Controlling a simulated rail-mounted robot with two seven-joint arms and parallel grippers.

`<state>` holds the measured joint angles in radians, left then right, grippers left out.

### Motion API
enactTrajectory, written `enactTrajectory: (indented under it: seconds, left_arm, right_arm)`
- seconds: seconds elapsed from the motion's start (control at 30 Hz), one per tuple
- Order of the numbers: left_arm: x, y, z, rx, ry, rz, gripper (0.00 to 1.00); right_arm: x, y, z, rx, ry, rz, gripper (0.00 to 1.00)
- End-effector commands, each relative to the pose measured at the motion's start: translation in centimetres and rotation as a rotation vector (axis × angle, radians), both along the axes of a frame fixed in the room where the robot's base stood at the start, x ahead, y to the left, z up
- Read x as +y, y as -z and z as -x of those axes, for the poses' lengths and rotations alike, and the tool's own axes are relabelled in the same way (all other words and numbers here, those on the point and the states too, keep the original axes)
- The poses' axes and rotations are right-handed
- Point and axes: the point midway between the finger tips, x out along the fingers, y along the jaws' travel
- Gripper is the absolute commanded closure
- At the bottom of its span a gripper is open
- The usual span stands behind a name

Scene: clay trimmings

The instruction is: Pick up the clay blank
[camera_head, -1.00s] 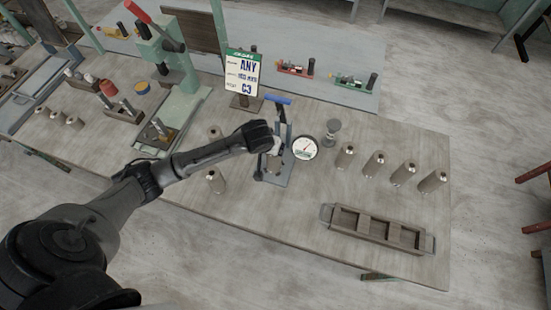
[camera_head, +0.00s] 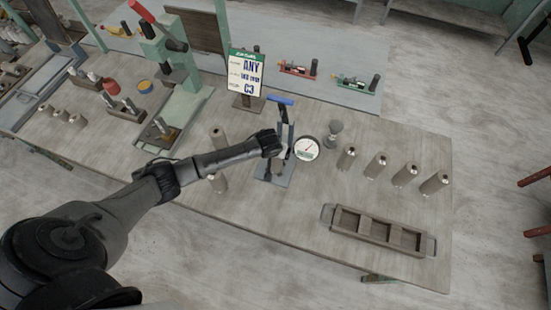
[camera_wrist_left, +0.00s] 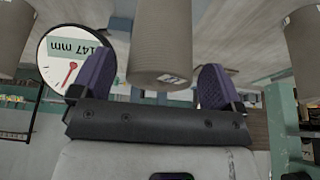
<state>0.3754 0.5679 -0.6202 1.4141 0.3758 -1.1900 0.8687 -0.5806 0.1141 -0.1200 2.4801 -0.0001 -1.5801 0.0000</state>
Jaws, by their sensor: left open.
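My left gripper (camera_head: 281,150) is at the small measuring stand (camera_head: 273,178) with a blue handle, and the end of my arm partly hides the stand. In the left wrist view the gripper (camera_wrist_left: 158,85) is open, with two purple finger pads. A grey cylindrical clay blank (camera_wrist_left: 160,45) shows between the pads, with a visible gap on both sides. Its end bears a small label. Other clay blanks stand on the table: one (camera_head: 217,138) behind my arm, one (camera_head: 219,184) in front of it, and several (camera_head: 377,165) in a row at right. My right gripper is not in view.
A round dial (camera_head: 306,148) adjoins the stand; it reads 147 mm in the wrist view (camera_wrist_left: 72,58). A sign (camera_head: 246,75) stands behind. A wooden tray (camera_head: 378,243) with three empty compartments lies at front right. A green press (camera_head: 180,95) stands at left.

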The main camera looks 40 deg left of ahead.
Motion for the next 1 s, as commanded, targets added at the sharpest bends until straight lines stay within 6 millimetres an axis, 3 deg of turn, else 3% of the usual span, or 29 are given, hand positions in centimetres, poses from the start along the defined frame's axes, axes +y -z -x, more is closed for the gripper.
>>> enactTrajectory:
  seconds: [0.2,0.57,1.0]
  left_arm:
    - [0.2,2.0,-0.8,0.001,-0.001,0.001,0.07]
    - [0.3,2.3,-0.9,0.000,0.000,0.001,0.08]
    - [0.3,2.3,-0.9,0.000,0.000,0.001,0.50]
  right_arm:
    - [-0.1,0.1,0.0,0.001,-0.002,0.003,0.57]
    - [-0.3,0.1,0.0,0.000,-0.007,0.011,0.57]
    - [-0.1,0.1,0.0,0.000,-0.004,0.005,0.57]
